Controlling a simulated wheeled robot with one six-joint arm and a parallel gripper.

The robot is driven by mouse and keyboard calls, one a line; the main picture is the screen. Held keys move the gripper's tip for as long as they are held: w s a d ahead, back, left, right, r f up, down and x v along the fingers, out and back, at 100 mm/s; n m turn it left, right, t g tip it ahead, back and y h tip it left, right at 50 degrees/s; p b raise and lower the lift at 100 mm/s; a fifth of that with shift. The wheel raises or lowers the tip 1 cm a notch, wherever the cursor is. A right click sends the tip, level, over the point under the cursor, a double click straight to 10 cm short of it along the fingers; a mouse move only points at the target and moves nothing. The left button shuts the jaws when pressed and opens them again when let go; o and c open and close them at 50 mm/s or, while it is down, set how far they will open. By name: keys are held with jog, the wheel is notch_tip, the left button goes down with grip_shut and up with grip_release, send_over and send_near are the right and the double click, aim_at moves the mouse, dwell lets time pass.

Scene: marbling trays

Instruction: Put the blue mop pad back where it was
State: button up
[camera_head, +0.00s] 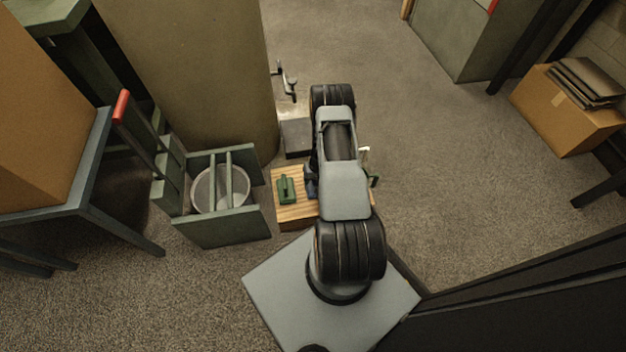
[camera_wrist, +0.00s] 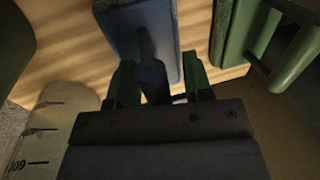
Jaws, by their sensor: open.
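The blue mop pad (camera_wrist: 140,32) is at the top centre of the wrist view, over the wooden surface. In the head view, a dark blue bit beside my arm (camera_head: 311,187) may be part of it. My gripper (camera_wrist: 160,78) is open, with its two green fingers on either side of a narrow dark blue part that appears joined to the pad. I cannot tell whether the fingers touch it. In the head view my arm hides the gripper and most of the pad.
The wooden board (camera_head: 292,214) holds a green object with a handle (camera_head: 287,189). A green handled object (camera_wrist: 290,62) is close on the right in the wrist view, and a graduated container (camera_wrist: 50,120) on the left. A green stand with a bucket (camera_head: 220,190) is left of the board.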

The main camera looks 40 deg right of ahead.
notch_tip(320, 180, up, 11)
jog(key=d+p, duration=0.2)
jog(key=p, duration=0.2)
jog(key=w+a+r+n, duration=0.1)
jog(key=a+r, duration=0.3)
jog(key=r, duration=0.5)
jog(key=a+r+n, duration=0.1)
jog(key=a+r, duration=0.3)
jog(key=r, duration=0.4)
jog(key=w+a+r+n, duration=0.1)
jog(key=a+r, duration=0.3)
jog(key=r, duration=0.5)
jog(key=s+a+r+n+t+h, duration=0.1)
jog(key=s+a+r+n+h, duration=0.1)
jog(key=s+a+r, duration=0.8)
jog(key=s+r, duration=0.3)
jog(key=s, duration=0.1)
jog(key=shift+s+r+t, duration=0.15)
jog(key=shift+r+t, duration=0.25)
jog(key=shift+a+r, duration=0.1)
jog(key=w+p+v, duration=0.2)
jog(key=p+v, duration=0.8)
jog(key=w+r+p+v, duration=0.1)
jog(key=w+p+v, duration=0.2)
jog(key=p+v, duration=0.7)
jog(key=w+r+p+v, duration=0.1)
jog(key=w+p+v, duration=0.1)
jog(key=p+v, duration=0.9)
jog(key=shift+r+t, duration=0.35)
jog(key=shift+t, duration=0.05)
